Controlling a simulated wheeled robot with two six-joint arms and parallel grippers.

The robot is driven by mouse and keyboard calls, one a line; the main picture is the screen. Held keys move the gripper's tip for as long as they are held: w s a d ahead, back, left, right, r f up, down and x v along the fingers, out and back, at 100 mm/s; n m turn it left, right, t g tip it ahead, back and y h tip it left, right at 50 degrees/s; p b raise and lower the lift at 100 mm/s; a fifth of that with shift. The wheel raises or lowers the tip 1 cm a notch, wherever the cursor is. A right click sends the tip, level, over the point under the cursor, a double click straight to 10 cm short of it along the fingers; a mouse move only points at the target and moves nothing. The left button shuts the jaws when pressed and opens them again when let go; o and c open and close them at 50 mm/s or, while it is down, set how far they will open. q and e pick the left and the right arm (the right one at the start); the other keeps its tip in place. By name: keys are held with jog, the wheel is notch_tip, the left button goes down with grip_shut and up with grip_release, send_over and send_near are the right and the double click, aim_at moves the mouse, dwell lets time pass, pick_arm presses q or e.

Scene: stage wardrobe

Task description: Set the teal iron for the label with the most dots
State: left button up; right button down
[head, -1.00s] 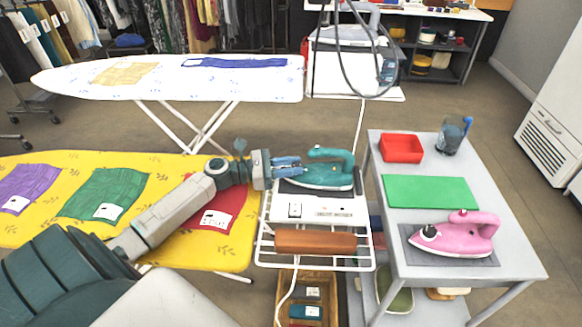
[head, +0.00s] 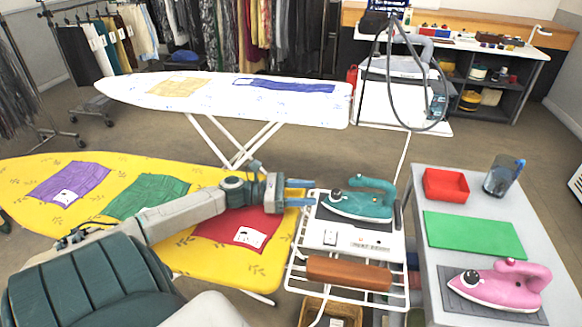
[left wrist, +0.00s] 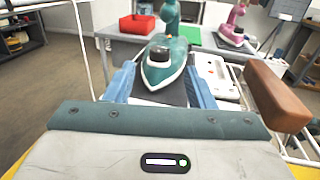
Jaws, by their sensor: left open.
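The teal iron (head: 362,203) rests on its dark pad at the far end of the wire-framed stand, nose toward my gripper. Its nose and small dial (left wrist: 160,50) show in the left wrist view; the setting is too small to read. My left gripper (head: 303,192) is open just left of the nose, its blue fingers empty. Small white labels lie on the purple cloth (head: 70,184) and the red cloth (head: 240,222). The green cloth (head: 148,194) is partly behind my arm, and its label is hidden. Dots are too small to count. My right gripper is out of view.
A yellow ironing board (head: 30,172) carries the cloths. The stand holds a brown wooden bar (head: 350,273). A grey table (head: 428,190) at right bears a red tray (head: 446,186), a green mat (head: 475,238) and a pink iron (head: 497,285).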

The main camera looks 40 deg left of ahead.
pick_arm(q)
jog(key=shift+p+v, duration=0.35)
jog(key=shift+v, duration=1.65)
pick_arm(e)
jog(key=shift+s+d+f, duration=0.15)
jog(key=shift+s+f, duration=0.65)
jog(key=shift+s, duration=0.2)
